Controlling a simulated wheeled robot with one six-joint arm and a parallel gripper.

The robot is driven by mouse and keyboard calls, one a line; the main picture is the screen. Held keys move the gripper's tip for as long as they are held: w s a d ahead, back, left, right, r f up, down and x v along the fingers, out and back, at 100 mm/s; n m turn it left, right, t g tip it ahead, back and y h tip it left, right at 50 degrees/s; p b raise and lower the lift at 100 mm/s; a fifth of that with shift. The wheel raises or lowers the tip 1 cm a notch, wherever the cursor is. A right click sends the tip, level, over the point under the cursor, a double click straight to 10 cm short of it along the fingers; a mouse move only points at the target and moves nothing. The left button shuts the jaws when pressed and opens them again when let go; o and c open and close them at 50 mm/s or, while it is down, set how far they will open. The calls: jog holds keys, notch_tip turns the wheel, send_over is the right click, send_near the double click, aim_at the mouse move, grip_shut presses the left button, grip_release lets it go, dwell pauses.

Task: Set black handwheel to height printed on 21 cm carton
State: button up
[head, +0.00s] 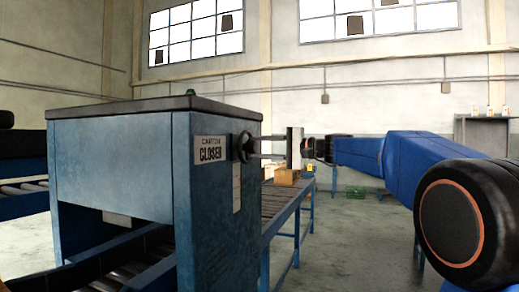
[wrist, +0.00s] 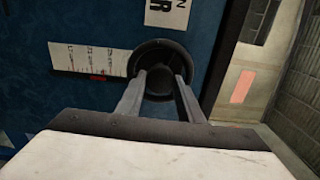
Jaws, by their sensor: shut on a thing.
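The black handwheel (head: 241,147) sits on the side of the blue carton closer (head: 120,165), beside its sign. In the wrist view the handwheel (wrist: 148,52) is at upper middle, with my gripper (wrist: 160,80) shut on it, one finger on each side of the hub. My gripper (head: 257,146) reaches it from the right in the head view. A white scale strip (wrist: 88,60) with marks and a red pointer (wrist: 98,78) lies left of the handwheel; its figures are too small to read. A brown carton (head: 286,177) is on the conveyor behind; no printed height is readable.
A roller conveyor (head: 275,200) on blue legs runs behind the closer. More rollers (head: 24,187) show at the far left. Open floor (head: 350,230) lies right of the conveyor.

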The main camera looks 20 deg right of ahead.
jog(key=n, duration=0.5)
jog(key=shift+f+n, duration=0.1)
jog(key=shift+n, duration=2.3)
jog(key=o, duration=1.1)
jog(key=v, duration=1.7)
jog(key=shift+s+d, duration=0.15)
